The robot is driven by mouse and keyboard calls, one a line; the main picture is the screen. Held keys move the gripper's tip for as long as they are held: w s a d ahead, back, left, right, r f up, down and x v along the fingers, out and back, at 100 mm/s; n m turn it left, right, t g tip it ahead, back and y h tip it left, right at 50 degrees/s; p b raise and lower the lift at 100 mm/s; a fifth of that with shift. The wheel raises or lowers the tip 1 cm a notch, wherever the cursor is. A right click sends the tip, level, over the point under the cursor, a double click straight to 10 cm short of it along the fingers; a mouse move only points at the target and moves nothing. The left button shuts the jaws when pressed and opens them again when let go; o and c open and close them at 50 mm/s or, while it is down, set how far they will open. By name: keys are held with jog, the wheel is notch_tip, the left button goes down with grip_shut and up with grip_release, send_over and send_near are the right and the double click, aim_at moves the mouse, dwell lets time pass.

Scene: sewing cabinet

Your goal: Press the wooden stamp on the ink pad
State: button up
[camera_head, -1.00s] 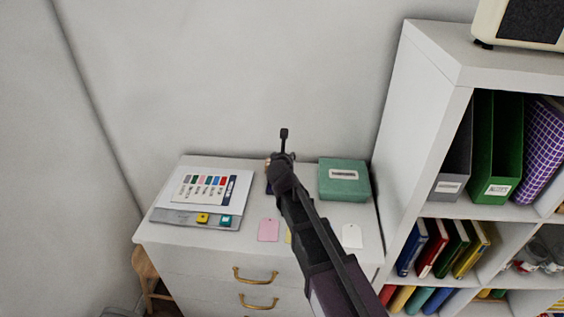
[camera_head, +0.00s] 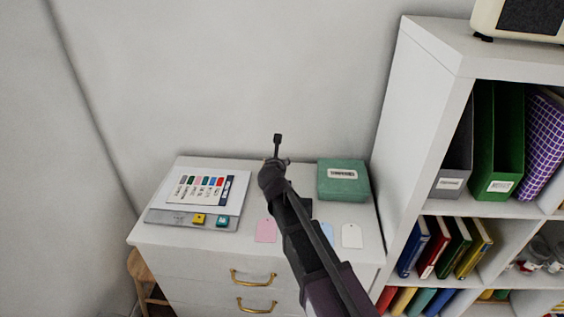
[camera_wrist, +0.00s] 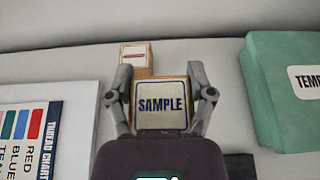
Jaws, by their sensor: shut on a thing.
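My gripper (camera_wrist: 162,108) is shut on a wooden stamp (camera_wrist: 161,106), one finger on each side of it. The stamp's white face reads "SAMPLE" in the wrist view. In the head view my gripper (camera_head: 272,172) is over the back middle of the white cabinet top, and my arm hides the stamp. A dark flat piece, probably the ink pad (camera_wrist: 241,166), shows in part at the lower right of the wrist view, to the right of the held stamp. A dark patch there also shows beside my arm in the head view (camera_head: 305,208).
A second wooden block (camera_wrist: 134,57) with a red mark stands behind the held stamp. A green box (camera_head: 344,180) is at the right. A thread chart (camera_head: 208,188) with a yellow and a teal block lies left. Paper tags (camera_head: 266,231) lie in front. A shelf (camera_head: 440,150) stands right.

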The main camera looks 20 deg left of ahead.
jog(key=shift+f+b, duration=0.3)
jog(key=shift+f, duration=0.05)
jog(key=shift+f+b, duration=2.35)
jog(key=shift+f+b, duration=0.35)
jog(key=shift+r, duration=0.2)
dwell(0.6)
jog(key=shift+r+p, duration=3.35)
jog(key=shift+p, duration=0.2)
